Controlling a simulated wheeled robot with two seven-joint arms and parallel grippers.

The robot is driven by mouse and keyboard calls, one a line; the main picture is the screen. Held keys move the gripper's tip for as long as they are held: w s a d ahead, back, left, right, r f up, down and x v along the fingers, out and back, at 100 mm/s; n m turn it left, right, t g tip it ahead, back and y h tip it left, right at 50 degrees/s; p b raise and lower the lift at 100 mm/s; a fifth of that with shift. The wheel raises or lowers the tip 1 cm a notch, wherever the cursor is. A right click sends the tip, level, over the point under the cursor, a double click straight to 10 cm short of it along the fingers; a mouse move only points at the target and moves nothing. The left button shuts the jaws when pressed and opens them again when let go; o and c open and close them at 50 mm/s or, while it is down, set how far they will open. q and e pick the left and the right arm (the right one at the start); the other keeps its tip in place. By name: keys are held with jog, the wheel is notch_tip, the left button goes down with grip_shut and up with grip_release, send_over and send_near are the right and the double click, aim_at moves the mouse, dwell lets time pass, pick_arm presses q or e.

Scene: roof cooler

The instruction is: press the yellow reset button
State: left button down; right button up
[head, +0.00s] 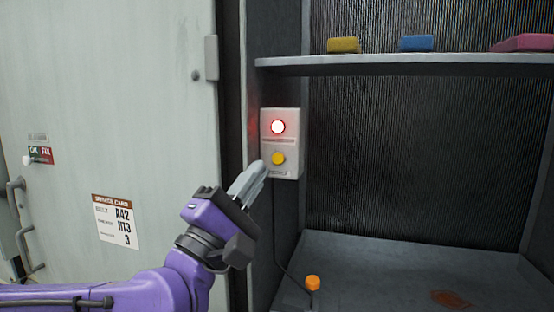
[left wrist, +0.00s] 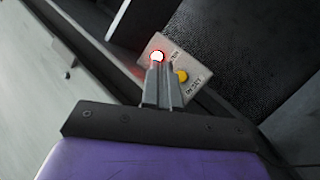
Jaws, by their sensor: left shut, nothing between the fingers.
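The yellow reset button (head: 278,158) sits on the lower part of a light grey control box (head: 294,115) on the cabinet's inner left wall. A red-ringed lamp (head: 278,127) glows white above it. My left gripper (head: 263,165) is shut and empty, with its fingertips just left of and slightly below the button in the head view. In the left wrist view, the button (left wrist: 181,76) shows to the right of the shut fingers (left wrist: 160,66), and the lamp (left wrist: 157,56) is at their tips. I cannot tell whether the fingers touch the box. My right gripper is not in view.
A shelf (head: 400,63) above holds a yellow block (head: 343,45), a blue block (head: 416,43) and a pink block (head: 522,43). An orange knob (head: 313,283) stands on the cabinet floor near a rusty patch (head: 451,298). The open door (head: 120,100) with a service card (head: 118,221) is at left.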

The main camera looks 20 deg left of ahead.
aim_at(278, 158)
pick_arm(q)
jog(key=w, duration=0.7)
jog(key=shift+w+d, duration=0.2)
jog(key=shift+f, duration=0.1)
dwell(1.7)
jog(key=shift+w+b, duration=0.35)
jog(key=shift+w, duration=0.05)
jog(key=shift+w, duration=0.4)
dwell(0.5)
jog(key=shift+s, duration=0.1)
jog(key=shift+s+b, duration=0.45)
jog(key=shift+s, duration=0.3)
